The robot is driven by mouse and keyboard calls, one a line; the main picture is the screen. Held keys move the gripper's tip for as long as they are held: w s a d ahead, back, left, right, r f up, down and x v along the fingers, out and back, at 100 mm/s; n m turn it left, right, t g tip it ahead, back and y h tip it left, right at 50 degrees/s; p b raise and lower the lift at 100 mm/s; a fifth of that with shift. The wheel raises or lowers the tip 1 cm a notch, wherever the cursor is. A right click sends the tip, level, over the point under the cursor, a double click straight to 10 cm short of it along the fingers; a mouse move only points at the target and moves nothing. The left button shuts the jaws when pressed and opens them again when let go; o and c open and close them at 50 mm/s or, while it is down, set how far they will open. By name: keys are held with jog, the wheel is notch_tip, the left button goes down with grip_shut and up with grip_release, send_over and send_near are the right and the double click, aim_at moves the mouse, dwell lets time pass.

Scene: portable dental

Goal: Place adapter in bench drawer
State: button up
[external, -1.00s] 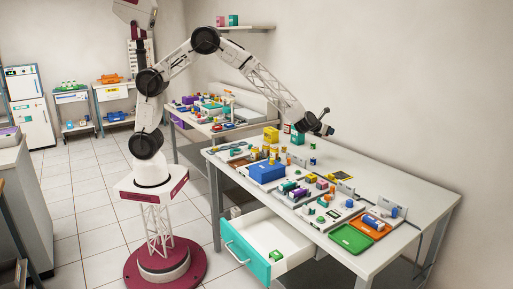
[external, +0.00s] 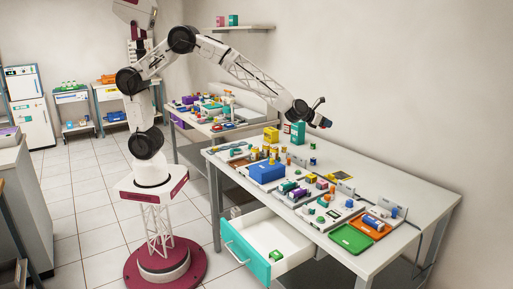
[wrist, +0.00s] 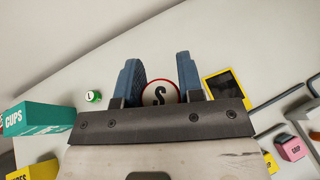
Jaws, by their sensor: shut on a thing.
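My gripper (wrist: 165,85) is shut on a round piece with a white top, a red rim and a black letter S (wrist: 160,93), held between the two blue fingers in the wrist view. It is likely the adapter; its lower part is hidden. In the external view my gripper (external: 323,122) is above the far part of the bench, near the teal box. The bench drawer (external: 290,239) is pulled open at the front of the bench, with a teal front, white inside and a small green thing (external: 273,255) in it. My gripper is far above and behind the drawer.
A teal CUPS box (wrist: 38,118) and a small green-capped piece marked L (wrist: 93,96) stand near my gripper. The bench (external: 405,185) carries a blue box (external: 267,172), a green tray (external: 351,239), an orange tray (external: 372,227) and many small parts. Most of the drawer floor is bare.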

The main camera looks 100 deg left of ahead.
jog(key=s+d+r+m+h, duration=0.2)
jog(key=s+d, duration=0.2)
jog(key=d, duration=0.2)
jog(key=s+d+r+m+t+h, duration=0.1)
jog(key=s+d+r+m+h, duration=0.1)
jog(key=d, duration=0.5)
jog(key=shift+s+d+m+h, duration=0.25)
jog(key=shift+s+h, duration=0.35)
jog(key=shift+s, duration=0.65)
jog(key=shift+a+r, duration=0.1)
jog(key=shift+w, duration=0.25)
jog(key=shift+w+a+f+n+g+y, duration=0.5)
jog(key=shift+w+a+f+n+y, duration=1.2)
jog(key=shift+w, duration=2.1)
jog(key=w+a+f+n+g+y, duration=0.2)
jog(key=a+f+n+g+y, duration=0.3)
jog(key=f+n+y, duration=0.3)
jog(key=shift+a+f, duration=0.2)
jog(key=shift+f, duration=1.75)
